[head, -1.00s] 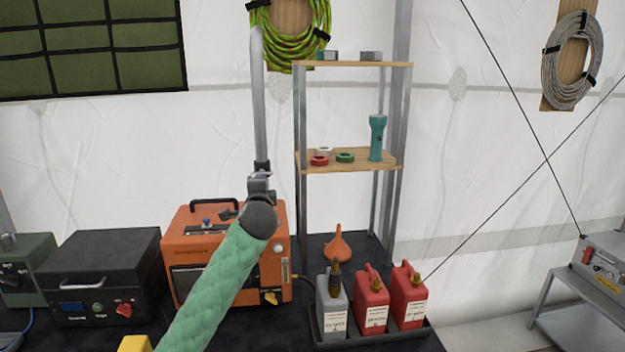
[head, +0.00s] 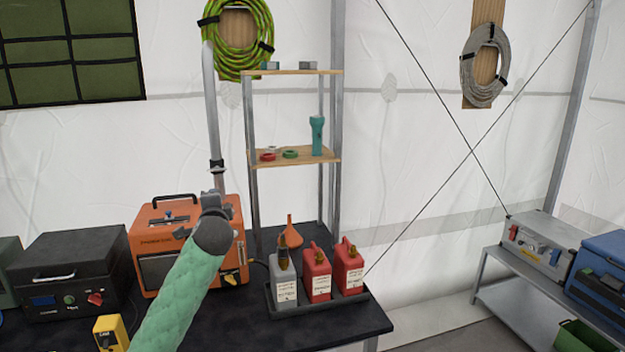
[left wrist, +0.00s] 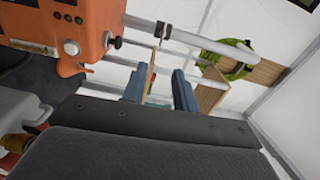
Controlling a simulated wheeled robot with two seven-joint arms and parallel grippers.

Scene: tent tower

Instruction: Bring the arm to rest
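My left arm, in a green quilted sleeve, reaches up from the bottom in the head view. Its left gripper (head: 212,198) is at the arm's dark end, in front of the orange generator (head: 165,240), and its fingers are small there. In the left wrist view two blue-grey fingers (left wrist: 159,90) stand apart with nothing held between them. The generator also shows in that view (left wrist: 70,25), at the upper left. My right gripper is in neither view.
On the black table (head: 335,326) stand a black box (head: 75,270), a yellow device (head: 110,333), an orange funnel (head: 287,234) and a tray (head: 350,298) of jugs. A shelf (head: 290,155) rises behind. A silver case (head: 538,238) sits on a side bench at right.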

